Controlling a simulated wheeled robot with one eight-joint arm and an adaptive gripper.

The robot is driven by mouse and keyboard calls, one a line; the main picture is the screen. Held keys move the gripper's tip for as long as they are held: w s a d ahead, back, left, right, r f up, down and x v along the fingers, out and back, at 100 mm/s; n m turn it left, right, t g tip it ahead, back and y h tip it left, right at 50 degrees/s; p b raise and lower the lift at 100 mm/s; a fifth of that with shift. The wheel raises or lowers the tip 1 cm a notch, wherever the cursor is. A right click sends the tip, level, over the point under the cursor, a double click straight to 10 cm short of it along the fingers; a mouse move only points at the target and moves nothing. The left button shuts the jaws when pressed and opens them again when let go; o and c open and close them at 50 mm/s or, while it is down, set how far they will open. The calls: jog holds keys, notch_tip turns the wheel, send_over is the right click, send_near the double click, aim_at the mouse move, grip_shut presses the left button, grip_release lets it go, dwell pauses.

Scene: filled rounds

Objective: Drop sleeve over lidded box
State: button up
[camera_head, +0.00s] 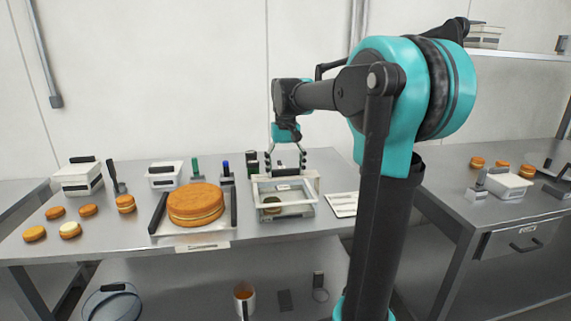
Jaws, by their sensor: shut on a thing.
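My gripper (287,168) is above the middle of the left table, pointing down. Its fingers are closed about a dark grip on top of a pale, open-sided frame that looks like the sleeve (314,190). The fingertips are small and partly lost against the dark grip.
A large round cake (195,204) on a tray (222,231) stands close left. Two white boxes (78,178) (164,181) and several small rounds (87,210) lie farther left. A flat white card (342,205) lies right. A second table (447,210) stands beyond my arm.

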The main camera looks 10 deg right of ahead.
aim_at(286, 197)
jog(key=shift+f, duration=3.4)
jog(key=shift+f, duration=0.2)
jog(key=o, duration=1.1)
jog(key=shift+r, duration=3.5)
